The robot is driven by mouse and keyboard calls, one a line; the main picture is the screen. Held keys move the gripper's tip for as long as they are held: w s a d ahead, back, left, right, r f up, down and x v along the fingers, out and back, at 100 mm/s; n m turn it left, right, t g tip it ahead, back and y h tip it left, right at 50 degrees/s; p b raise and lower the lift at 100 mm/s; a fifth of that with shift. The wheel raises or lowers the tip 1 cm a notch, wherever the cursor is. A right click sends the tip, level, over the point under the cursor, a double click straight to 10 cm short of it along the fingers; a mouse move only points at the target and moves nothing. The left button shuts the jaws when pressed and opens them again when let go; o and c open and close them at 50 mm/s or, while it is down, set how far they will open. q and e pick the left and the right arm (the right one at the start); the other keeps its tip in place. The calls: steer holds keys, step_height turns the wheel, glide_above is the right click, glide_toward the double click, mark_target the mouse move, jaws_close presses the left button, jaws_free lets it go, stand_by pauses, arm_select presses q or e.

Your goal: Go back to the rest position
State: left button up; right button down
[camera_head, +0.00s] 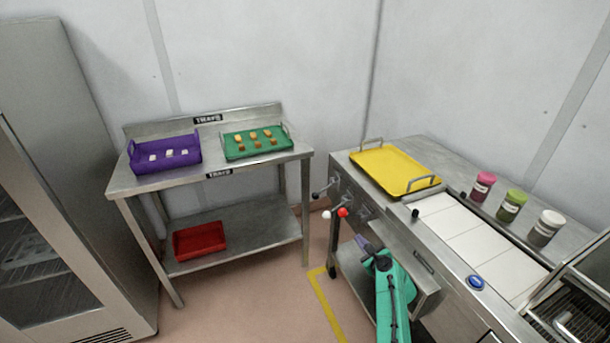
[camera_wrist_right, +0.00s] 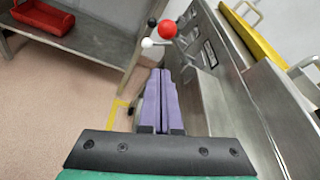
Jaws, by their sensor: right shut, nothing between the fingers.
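My right gripper (camera_head: 366,246) is at the end of a green arm in front of the counter's lower front, in the head view. Its two purple fingers show pressed together in the right wrist view (camera_wrist_right: 170,98), with nothing between them. It is apart from the trays. A lever with a red ball (camera_head: 342,212) stands beyond the gripper; the red ball (camera_wrist_right: 167,29) and a white ball (camera_wrist_right: 147,43) also show in the right wrist view. My left gripper is not in view.
A steel counter (camera_head: 450,172) on the right carries a yellow tray (camera_head: 395,168) and three jars. A steel table (camera_head: 150,187) at the back holds a purple tray (camera_head: 170,143) and a green tray (camera_head: 254,155). A red tray (camera_head: 199,241) lies on its lower shelf. Floor between is clear.

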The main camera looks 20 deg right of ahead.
steer(key=s+a+f+n+g+y, duration=0.1)
steer(key=s+a+f+n+g, duration=0.3)
steer(key=s+f+n, duration=0.55)
steer(key=s+a+f+n+g+y, duration=0.1)
steer(key=s+a+f+n+g, duration=0.35)
steer(key=f, duration=0.85)
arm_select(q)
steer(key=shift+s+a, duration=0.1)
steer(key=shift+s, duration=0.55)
arm_select(e)
steer(key=s+a+f+n+g, duration=0.1)
steer(key=s+f+n, duration=0.3)
steer(key=s+n, duration=0.3)
steer(key=s+a+f+n+g, duration=0.2)
steer(key=s+f+n, duration=0.2)
steer(key=s+n, duration=0.3)
steer(key=s+a+f+n+g, duration=0.2)
steer(key=s+n, duration=0.5)
steer(key=s, duration=0.8)
steer(key=shift+s+f, duration=0.35)
steer(key=shift+f, duration=0.55)
steer(key=shift+a, duration=0.15)
steer(key=shift+w, duration=0.1)
